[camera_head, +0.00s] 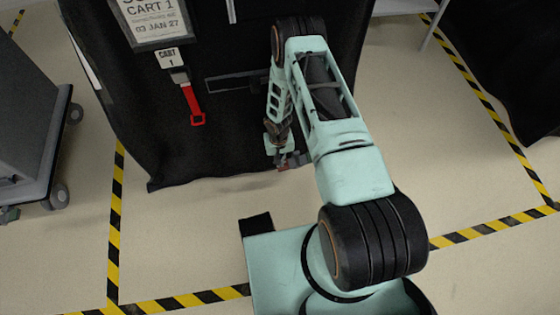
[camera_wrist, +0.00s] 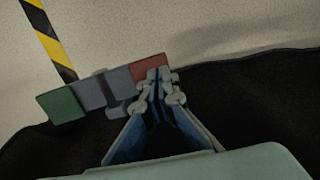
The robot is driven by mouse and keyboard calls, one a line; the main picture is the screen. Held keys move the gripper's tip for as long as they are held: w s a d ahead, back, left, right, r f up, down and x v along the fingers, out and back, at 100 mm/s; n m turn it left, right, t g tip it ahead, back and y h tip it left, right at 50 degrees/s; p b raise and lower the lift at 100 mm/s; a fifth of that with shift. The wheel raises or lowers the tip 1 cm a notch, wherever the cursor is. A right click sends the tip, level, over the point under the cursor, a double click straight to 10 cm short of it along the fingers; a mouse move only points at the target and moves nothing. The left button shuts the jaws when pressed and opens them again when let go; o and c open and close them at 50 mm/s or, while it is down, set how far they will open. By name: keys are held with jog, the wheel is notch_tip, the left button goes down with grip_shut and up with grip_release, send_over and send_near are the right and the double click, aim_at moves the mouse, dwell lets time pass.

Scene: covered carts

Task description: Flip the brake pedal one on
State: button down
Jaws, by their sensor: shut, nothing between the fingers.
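The brake pedal shows in the wrist view as a grey bar (camera_wrist: 118,83) with a green pad at its left end and a red pad at its right end. It sits at the lower edge of the black cover, low over the floor. My gripper (camera_wrist: 159,84) is shut and empty, its fingertips at the red pad and overlapping it in view. I cannot tell whether they touch it. In the head view my gripper (camera_head: 280,158) is at the foot of the covered cart, and only a small red part of the pedal (camera_head: 283,168) shows beside it.
A grey cart (camera_head: 28,100) on wheels stands at the left. Yellow-black tape (camera_head: 115,225) marks the floor. The floor left of my base is clear.

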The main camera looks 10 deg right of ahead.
notch_tip(320, 180, up, 12)
jog(key=shift+a, duration=0.15)
dwell(0.5)
dwell(0.5)
